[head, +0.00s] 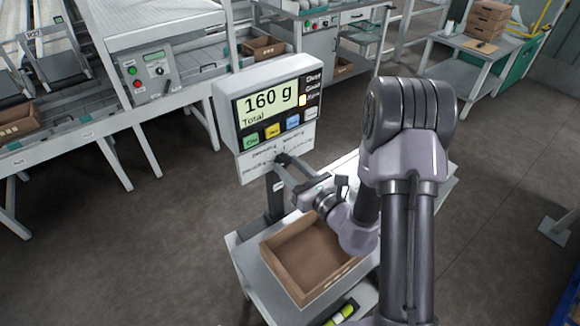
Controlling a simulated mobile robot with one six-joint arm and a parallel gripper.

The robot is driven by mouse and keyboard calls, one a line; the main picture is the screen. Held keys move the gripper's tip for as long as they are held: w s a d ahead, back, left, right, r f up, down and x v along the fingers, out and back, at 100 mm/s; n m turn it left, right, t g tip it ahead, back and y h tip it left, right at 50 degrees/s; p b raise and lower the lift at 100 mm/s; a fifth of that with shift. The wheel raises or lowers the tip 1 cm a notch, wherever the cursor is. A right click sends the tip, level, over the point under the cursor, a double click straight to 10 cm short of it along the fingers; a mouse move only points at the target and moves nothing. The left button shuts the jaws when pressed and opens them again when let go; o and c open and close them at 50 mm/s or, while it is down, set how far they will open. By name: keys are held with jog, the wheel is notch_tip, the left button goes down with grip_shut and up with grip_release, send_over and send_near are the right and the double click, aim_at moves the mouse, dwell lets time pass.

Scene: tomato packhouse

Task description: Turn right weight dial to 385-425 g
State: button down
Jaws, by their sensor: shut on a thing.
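The weighing terminal (226,112) stands on a post, and its screen (268,105) reads "160 g" with "Total" below. A pale panel (250,172) with small printed scales hangs under the screen. My gripper (281,159) reaches this panel from the lower right. Its fingertips are shut on a small dark knob at the panel's right part, which I take to be the right weight dial; the fingers hide most of it. The dial's pointer and exact setting cannot be read.
An open cardboard box (283,276) sits on the scale table (247,262) below my gripper. Coloured buttons (272,131) line the terminal's lower edge. A conveyor control box (148,74) stands at the back left. Brown boxes (487,20) are stacked on a table at the back right.

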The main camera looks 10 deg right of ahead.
jog(key=shift+r+m, duration=0.1)
jog(key=shift+m, duration=0.2)
jog(key=m+p, duration=0.4)
jog(key=shift+r+m, duration=0.1)
jog(key=shift+m, duration=0.3)
jog(key=m+p, duration=0.3)
jog(key=m, duration=0.1)
jog(key=shift+m+p, duration=0.3)
jog(key=shift+p, duration=0.1)
jog(key=m+p, duration=0.3)
jog(key=m, duration=0.1)
jog(key=shift+d, duration=0.1)
jog(key=shift+f+m+p, duration=0.15)
jog(key=shift+m+p, duration=0.55)
jog(key=shift+m, duration=0.65)
jog(key=shift+f+m+p, duration=0.15)
jog(key=shift+m+p, duration=0.5)
jog(key=shift+m, duration=0.7)
jog(key=c, duration=0.9)
grip_release()
jog(key=shift+o, duration=0.2)
